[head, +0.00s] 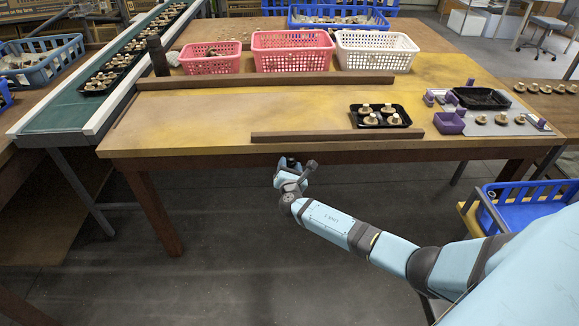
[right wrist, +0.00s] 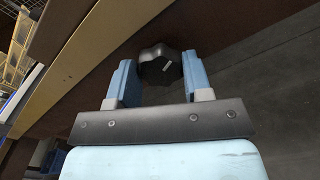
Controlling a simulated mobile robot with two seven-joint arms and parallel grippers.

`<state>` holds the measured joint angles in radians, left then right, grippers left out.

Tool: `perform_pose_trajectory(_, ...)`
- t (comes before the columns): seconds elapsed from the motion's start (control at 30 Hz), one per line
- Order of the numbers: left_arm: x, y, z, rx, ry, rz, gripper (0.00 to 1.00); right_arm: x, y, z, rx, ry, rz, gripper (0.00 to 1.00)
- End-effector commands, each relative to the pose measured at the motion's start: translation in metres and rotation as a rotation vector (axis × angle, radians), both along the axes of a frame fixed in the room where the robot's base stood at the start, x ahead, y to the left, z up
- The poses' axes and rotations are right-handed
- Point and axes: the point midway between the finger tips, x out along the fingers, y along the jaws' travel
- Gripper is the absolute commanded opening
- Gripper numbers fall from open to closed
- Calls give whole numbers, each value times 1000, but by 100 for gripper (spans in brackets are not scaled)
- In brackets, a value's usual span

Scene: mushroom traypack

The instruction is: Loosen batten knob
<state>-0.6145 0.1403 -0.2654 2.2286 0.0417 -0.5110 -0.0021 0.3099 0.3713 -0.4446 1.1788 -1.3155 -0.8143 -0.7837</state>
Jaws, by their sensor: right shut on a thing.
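In the right wrist view the black lobed knob (right wrist: 158,66) with a small pale mark sits between the two blue fingers of my right gripper (right wrist: 160,80). The fingers are closed on its sides. In the head view my right gripper (head: 291,164) is at the table's front edge, below the left part of the front batten (head: 338,135). The batten is a dark brown strip lying along the front of the table top. The knob is too small and dark to make out clearly in the head view. My left gripper is not in view.
A second batten (head: 265,82) lies farther back, before pink and white baskets (head: 290,52). A black tray (head: 406,118) of mushrooms stands behind the front batten's right end. A conveyor (head: 90,75) runs at left. The yellow-brown table top (head: 200,118) is clear at left.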

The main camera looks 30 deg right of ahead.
Motion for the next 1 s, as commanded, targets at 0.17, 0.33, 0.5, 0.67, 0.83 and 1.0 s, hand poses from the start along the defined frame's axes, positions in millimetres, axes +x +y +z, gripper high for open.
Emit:
perform_pose_trajectory(0.17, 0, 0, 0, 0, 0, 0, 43, 0, -1, 0, 0, 0, -1, 71)
perform_pose_trajectory(0.33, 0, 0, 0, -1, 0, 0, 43, 0, 0, 0, 1, 0, -1, 71)
perform_pose_trajectory(0.5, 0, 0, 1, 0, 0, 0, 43, -3, 1, 0, 1, -1, 0, 71)
perform_pose_trajectory(0.67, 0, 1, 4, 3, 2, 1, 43, -20, 12, 0, 1, 2, 1, 71)
perform_pose_trajectory(0.83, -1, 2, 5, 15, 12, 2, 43, -53, 32, 1, 4, 2, 1, 71)
perform_pose_trajectory(1.0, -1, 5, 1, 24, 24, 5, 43, -85, 52, 1, 1, 2, 0, 71)
